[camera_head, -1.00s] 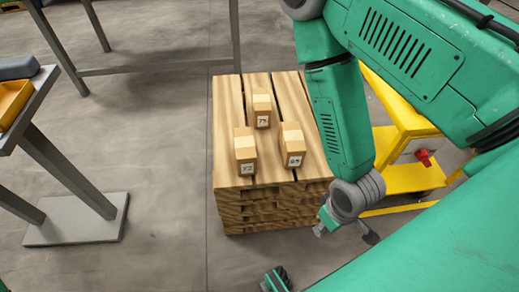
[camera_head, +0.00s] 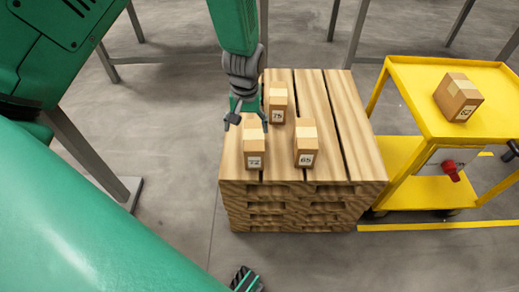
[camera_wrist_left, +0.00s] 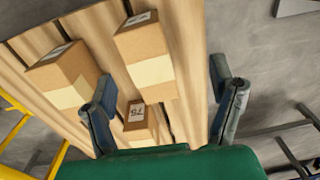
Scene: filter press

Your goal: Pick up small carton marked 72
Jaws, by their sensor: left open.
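The small carton marked 72 (camera_head: 253,150) stands upright at the front left of a wooden pallet stack (camera_head: 345,135). My left gripper (camera_head: 247,122) is open just above and behind it, with one dark finger either side of its top. In the left wrist view, the open fingers (camera_wrist_left: 165,100) frame a brown carton (camera_wrist_left: 146,55) with a pale tape band, which appears to be the same carton, beyond the fingertips. I cannot tell whether any finger touches it.
Carton 75 (camera_head: 277,103) stands close behind, near the left gripper; carton 65 (camera_head: 305,145) stands just to the right. A yellow cart (camera_head: 410,85) at the right carries carton 62 (camera_head: 458,97). The pallet's right side is bare. Grey table legs stand behind.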

